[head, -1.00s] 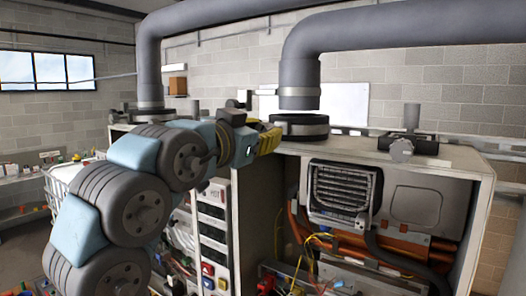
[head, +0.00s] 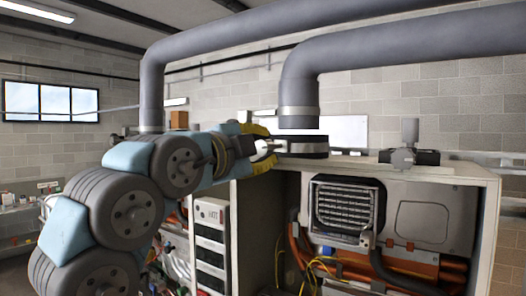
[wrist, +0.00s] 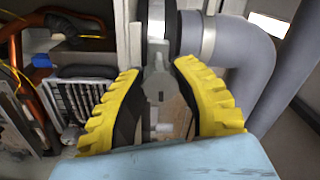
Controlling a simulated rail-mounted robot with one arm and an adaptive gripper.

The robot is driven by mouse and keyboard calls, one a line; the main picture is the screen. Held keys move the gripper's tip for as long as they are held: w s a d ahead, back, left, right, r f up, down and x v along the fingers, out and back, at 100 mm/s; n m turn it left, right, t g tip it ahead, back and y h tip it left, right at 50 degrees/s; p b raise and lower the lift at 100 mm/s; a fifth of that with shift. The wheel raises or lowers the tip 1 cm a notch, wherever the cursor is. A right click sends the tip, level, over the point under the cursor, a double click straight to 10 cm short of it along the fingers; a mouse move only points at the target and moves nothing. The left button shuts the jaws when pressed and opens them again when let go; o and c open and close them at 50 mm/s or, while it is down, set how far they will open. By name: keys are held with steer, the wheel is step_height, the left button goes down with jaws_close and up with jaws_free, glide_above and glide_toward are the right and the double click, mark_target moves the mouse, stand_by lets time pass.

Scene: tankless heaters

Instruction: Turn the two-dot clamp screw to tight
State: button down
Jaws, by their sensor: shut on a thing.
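A black clamp band (head: 308,147) with light edges sits on top of the heater cabinet below the large grey flue pipe (head: 299,90). A grey clamp screw (wrist: 157,88) sticks out from the band toward my gripper. My gripper (head: 276,147) is at the left side of the band, with its yellow fingers around the screw. In the wrist view my gripper (wrist: 157,68) has one finger on each side of the screw head and is shut on it. I cannot make out any dots on the screw, and its far end is hidden.
A second flue pipe (head: 151,95) rises behind my arm. The open cabinet below holds a finned grille (head: 345,207), orange pipes and loose yellow wires.

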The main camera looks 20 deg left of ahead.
steer(key=shift+f+m+h, duration=0.1)
steer(key=shift+m+h, duration=0.2)
steer(key=shift+m, duration=2.1)
steer(key=c, duration=0.7)
jaws_free()
steer(key=shift+c, duration=0.2)
steer(key=v, duration=1.2)
steer(key=shift+d, duration=0.1)
